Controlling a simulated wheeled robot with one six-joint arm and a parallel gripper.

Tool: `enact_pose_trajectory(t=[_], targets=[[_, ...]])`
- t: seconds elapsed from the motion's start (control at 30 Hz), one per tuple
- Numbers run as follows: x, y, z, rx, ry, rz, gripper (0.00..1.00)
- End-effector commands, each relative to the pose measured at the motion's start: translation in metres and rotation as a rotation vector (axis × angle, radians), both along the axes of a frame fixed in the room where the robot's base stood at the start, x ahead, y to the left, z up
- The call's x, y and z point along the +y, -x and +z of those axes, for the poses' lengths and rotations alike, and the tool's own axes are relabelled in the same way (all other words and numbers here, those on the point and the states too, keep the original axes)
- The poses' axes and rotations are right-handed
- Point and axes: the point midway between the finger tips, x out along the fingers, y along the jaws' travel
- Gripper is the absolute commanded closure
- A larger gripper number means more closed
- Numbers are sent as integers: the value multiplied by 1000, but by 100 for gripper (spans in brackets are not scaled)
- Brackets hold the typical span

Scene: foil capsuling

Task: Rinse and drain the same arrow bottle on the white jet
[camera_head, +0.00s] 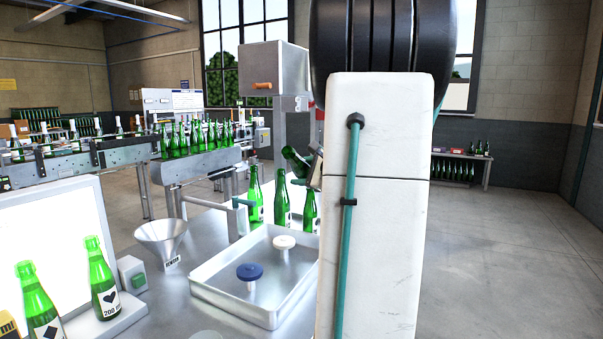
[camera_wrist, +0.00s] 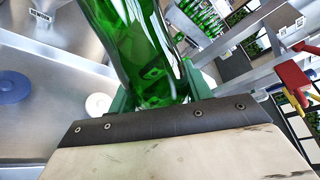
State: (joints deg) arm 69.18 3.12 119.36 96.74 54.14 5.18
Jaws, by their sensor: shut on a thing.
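My gripper (camera_wrist: 157,90) is shut on a green glass bottle (camera_wrist: 130,40), which fills the upper middle of the wrist view. In the head view the held bottle (camera_head: 296,162) is tilted, raised beside my arm, above the standing bottles. Its label is hidden, so I cannot tell whether it bears an arrow. The white jet (camera_head: 285,242) stands in the steel tray (camera_head: 235,307), below the held bottle and apart from it. In the wrist view the white jet (camera_wrist: 98,105) lies left of the bottle. The blue jet (camera_head: 249,271) stands nearer in the same tray.
Several green bottles (camera_head: 254,197) stand behind the tray, some partly hidden by my arm. A steel funnel (camera_head: 161,240) stands left of the tray. Two bottles (camera_head: 102,280) stand by a bright panel (camera_head: 50,225) at front left. A bottle conveyor (camera_head: 195,165) runs behind.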

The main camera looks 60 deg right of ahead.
Motion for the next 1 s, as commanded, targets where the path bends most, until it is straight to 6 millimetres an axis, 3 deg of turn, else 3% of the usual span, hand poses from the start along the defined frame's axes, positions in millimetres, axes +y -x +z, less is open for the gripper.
enact_pose_trajectory(t=[0.67, 1.0], targets=[[0, 0, -1, -69, 789, -1, 84], [-1, 0, -1, -111, 1278, 1, 84]])
